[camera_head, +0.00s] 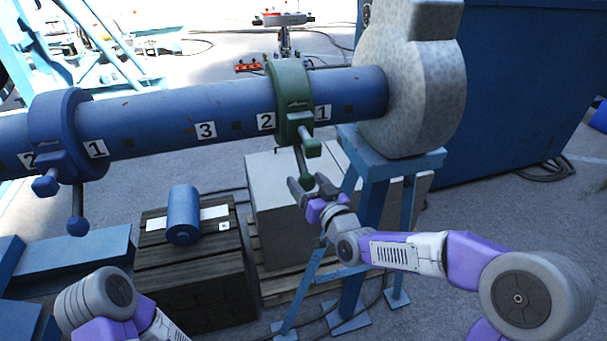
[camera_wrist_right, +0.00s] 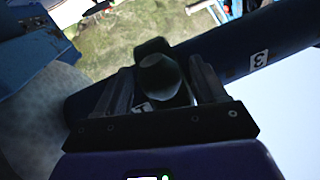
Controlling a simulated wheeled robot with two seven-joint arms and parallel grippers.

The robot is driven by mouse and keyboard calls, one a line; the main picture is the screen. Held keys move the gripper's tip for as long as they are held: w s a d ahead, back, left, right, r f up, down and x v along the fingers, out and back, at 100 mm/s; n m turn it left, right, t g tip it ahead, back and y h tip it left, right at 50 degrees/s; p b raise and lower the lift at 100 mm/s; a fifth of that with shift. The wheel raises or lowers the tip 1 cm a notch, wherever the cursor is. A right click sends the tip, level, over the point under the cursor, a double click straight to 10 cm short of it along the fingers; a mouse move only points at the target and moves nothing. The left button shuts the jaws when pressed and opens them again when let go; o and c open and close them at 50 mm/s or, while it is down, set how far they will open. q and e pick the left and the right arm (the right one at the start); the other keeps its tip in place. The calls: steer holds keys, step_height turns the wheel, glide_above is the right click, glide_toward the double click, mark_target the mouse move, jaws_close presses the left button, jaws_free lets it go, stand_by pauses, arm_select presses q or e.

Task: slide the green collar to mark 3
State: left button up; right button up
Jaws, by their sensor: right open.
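The green collar (camera_head: 291,88) sits around the blue bar (camera_head: 170,112), between label 2 (camera_head: 266,121) and the right label 1 (camera_head: 322,113). Label 3 (camera_head: 206,130) is further left on the bar. A green handle (camera_head: 301,163) hangs from the collar. My right gripper (camera_head: 311,187) is open at the handle's lower end. In the right wrist view its fingers (camera_wrist_right: 163,88) stand on either side of a dark rounded knob (camera_wrist_right: 160,74); contact cannot be told. Label 3 also shows there (camera_wrist_right: 259,59). Only links of my left arm show at the lower left.
A blue collar (camera_head: 62,125) with handles is on the bar at the left. A grey speckled block (camera_head: 412,90) and a blue stand (camera_head: 372,195) are at the bar's right end. A blue cylinder (camera_head: 183,215) lies on a dark crate (camera_head: 205,290) below. The bar between the collars is clear.

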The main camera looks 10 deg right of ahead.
steer(key=shift+x, duration=1.25)
steer(key=shift+c, duration=0.4)
jaws_close()
